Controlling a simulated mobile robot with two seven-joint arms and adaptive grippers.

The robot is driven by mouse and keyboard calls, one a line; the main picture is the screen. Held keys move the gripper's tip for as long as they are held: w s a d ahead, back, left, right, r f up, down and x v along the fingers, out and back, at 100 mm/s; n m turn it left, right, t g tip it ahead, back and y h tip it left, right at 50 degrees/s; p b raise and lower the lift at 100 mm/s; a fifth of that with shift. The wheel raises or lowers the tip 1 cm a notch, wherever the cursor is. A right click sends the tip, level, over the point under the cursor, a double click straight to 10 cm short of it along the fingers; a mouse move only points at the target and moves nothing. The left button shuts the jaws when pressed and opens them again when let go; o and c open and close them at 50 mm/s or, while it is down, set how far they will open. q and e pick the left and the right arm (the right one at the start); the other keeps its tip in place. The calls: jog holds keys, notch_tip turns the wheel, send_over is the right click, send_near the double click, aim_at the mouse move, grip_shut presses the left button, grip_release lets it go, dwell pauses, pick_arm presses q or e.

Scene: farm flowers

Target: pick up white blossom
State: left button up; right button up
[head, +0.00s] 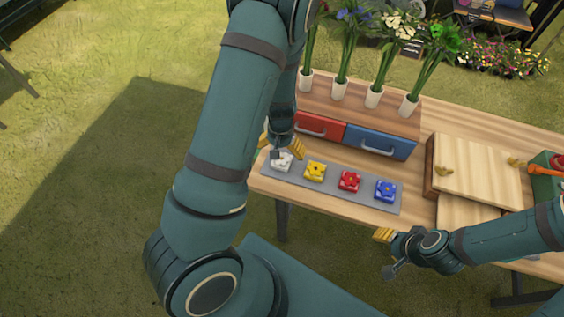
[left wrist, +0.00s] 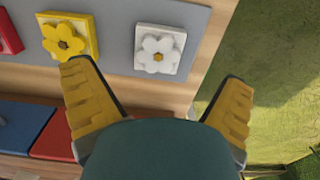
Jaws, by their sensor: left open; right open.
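The white blossom (head: 282,162) is a white flower on a square white block, at the left end of a grey mat (head: 331,193) on the wooden table. In the left wrist view the white blossom (left wrist: 159,50) shows whole, with a yellow-brown centre. My left gripper (head: 283,145) is open above and just behind the blossom, its yellow fingers spread. In the left wrist view the left gripper's fingertips (left wrist: 155,75) are apart with nothing between them, and the blossom lies beyond them. My right gripper (head: 384,252) is open and empty off the table's front edge.
Yellow (head: 315,171), red (head: 349,181) and blue (head: 385,190) blossom blocks sit in a row on the mat. Behind stands a wooden unit with red (head: 318,126) and blue (head: 380,143) drawers and flower vases. A wooden box (head: 477,170) stands right.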

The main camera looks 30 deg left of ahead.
aim_at(282, 160)
pick_arm(q)
jog(key=shift+w+f+b, duration=0.2)
jog(key=shift+f+b, duration=0.35)
jog(key=shift+f, duration=2.5)
jog(key=shift+r, duration=0.1)
jog(key=c, duration=1.3)
